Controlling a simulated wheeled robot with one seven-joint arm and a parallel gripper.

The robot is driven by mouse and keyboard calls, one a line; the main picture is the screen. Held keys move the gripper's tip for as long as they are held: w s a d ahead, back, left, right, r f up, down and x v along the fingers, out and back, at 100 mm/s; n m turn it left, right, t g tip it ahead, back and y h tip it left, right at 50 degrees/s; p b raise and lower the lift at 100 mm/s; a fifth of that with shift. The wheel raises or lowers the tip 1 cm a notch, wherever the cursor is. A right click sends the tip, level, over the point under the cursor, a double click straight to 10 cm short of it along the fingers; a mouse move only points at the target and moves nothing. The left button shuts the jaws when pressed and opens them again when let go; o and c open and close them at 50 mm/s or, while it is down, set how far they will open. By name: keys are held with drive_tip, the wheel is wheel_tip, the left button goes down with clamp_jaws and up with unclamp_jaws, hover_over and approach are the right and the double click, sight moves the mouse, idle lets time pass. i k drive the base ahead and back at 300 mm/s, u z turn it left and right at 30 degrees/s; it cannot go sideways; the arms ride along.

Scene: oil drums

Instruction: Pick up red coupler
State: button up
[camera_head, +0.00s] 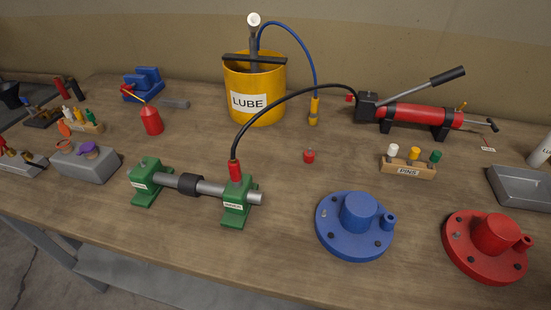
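A red coupler (235,172) forms the end of a black hose (270,102). It stands upright on top of the right green block (237,208); I cannot tell how it is joined to the block. The hose arcs up and right to a red hand pump (415,115) with a black-gripped lever. A separate small red piece (309,156) with a short pin on top sits on the bench to the right of the coupler. My gripper is not in view.
A grey shaft (212,188) joins the two green blocks. A yellow LUBE bucket (250,92) stands behind, with a blue hose (300,45). Blue (355,225) and red (486,245) flanges stand front right. A pin rack (408,167) is at right. Bare wood surrounds the small red piece.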

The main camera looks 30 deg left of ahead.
sight(233, 165)
drive_tip(key=u, duration=1.1)
drive_tip(key=k, duration=0.85)
drive_tip(key=u, duration=0.4)
drive_tip(key=i, duration=0.95)
